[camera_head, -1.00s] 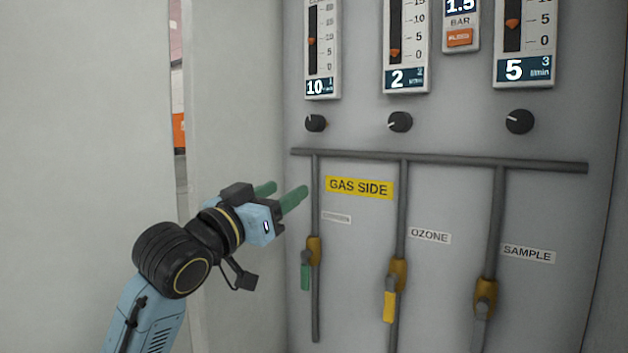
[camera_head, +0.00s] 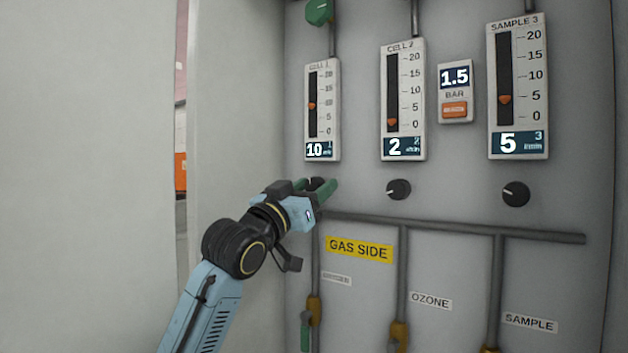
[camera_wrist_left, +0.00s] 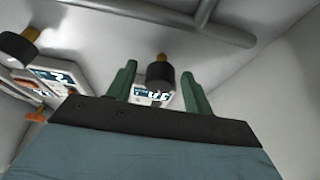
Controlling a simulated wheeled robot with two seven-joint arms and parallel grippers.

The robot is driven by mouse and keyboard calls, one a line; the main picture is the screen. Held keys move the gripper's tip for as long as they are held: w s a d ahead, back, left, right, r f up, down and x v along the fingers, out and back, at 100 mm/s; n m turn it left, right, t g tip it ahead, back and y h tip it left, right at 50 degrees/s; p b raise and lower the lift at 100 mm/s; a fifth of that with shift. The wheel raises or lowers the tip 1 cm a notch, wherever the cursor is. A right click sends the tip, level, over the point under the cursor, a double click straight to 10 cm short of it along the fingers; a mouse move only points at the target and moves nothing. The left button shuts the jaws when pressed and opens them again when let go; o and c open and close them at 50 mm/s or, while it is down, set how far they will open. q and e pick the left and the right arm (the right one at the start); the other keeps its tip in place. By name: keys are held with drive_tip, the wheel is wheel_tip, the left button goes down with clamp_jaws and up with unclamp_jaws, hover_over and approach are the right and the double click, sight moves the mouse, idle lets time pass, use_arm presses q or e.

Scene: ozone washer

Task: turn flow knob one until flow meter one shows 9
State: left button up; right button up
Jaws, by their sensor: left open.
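Flow meter one (camera_head: 322,110), labelled CELL 1, is at the upper left of the panel in the head view and reads 10. Flow knob one (camera_head: 315,183) is the small black knob under it, partly hidden by my left gripper. My left gripper (camera_head: 322,188) has green fingers, is open, and is at the knob. In the left wrist view the black knob (camera_wrist_left: 160,72) shows between the two open fingers (camera_wrist_left: 160,88), with no clear contact. My right gripper is not in view.
Flow meter two (camera_head: 402,100) reads 2 and the sample meter (camera_head: 518,85) reads 5. Their knobs (camera_head: 398,189) and (camera_head: 516,194) lie to the right. A horizontal pipe (camera_head: 450,229) runs below the knobs. A pale wall (camera_head: 235,120) stands left of the panel.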

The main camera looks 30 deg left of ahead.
use_arm(q)
drive_tip(key=shift+w+r, duration=0.1)
drive_tip(key=shift+w, duration=0.25)
drive_tip(key=shift+c, duration=0.2)
drive_tip(key=c, duration=0.9)
drive_tip(key=shift+d+r+n+y+p, duration=0.1)
drive_tip(key=shift+n+y+p, duration=0.35)
drive_tip(key=shift+n, duration=0.45)
drive_tip(key=shift+n+y, duration=0.35)
drive_tip(key=shift+n, duration=0.35)
drive_tip(key=o, duration=0.9)
drive_tip(key=shift+o, duration=0.2)
